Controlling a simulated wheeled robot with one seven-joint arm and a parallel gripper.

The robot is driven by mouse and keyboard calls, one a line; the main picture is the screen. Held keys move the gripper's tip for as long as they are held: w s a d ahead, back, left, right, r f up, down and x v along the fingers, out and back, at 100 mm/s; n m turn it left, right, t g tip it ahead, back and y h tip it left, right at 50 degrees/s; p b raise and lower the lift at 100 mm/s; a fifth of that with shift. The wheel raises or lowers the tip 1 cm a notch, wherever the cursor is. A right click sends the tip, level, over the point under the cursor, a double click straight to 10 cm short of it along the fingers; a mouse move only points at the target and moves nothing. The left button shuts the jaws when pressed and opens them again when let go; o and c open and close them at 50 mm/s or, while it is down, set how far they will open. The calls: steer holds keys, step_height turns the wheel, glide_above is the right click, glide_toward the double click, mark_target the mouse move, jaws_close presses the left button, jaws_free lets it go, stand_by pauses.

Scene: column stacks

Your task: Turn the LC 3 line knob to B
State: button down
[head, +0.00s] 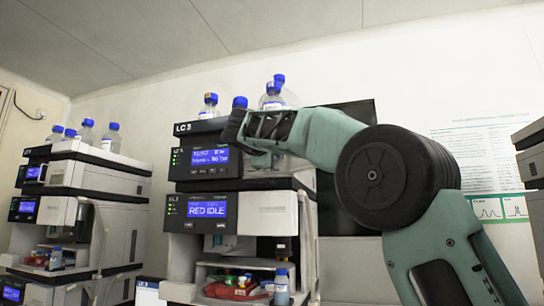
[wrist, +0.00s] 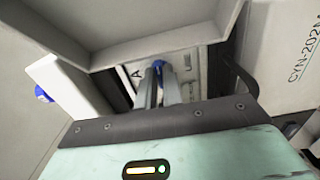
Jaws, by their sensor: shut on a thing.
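The LC 3 stack (head: 192,225) stands at the middle in the head view, its label on the top unit. My gripper (wrist: 159,78) reaches into a recess in the wrist view, its two fingers close around a small blue knob (wrist: 158,65). The gripper is shut on this knob. A letter A is printed on the pale panel (wrist: 188,65), just left of the fingers. The fingers cover much of the knob, so its pointing direction cannot be told. In the head view my gripper is in front of the top unit's right part, and the knob is hidden.
Bottles with blue caps (head: 272,97) stand on top of the LC 3 stack. Another instrument stack (head: 90,180) stands at the left. A dark screen (head: 345,200) is behind my arm. In the wrist view, pale housing walls (wrist: 150,30) surround the recess closely.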

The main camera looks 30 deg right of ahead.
steer(key=shift+f, duration=0.1)
steer(key=c, duration=1.5)
jaws_free()
steer(key=shift+c, duration=0.2)
steer(key=shift+s+a, duration=0.1)
steer(key=b+v, duration=0.4)
steer(key=v, duration=1.3)
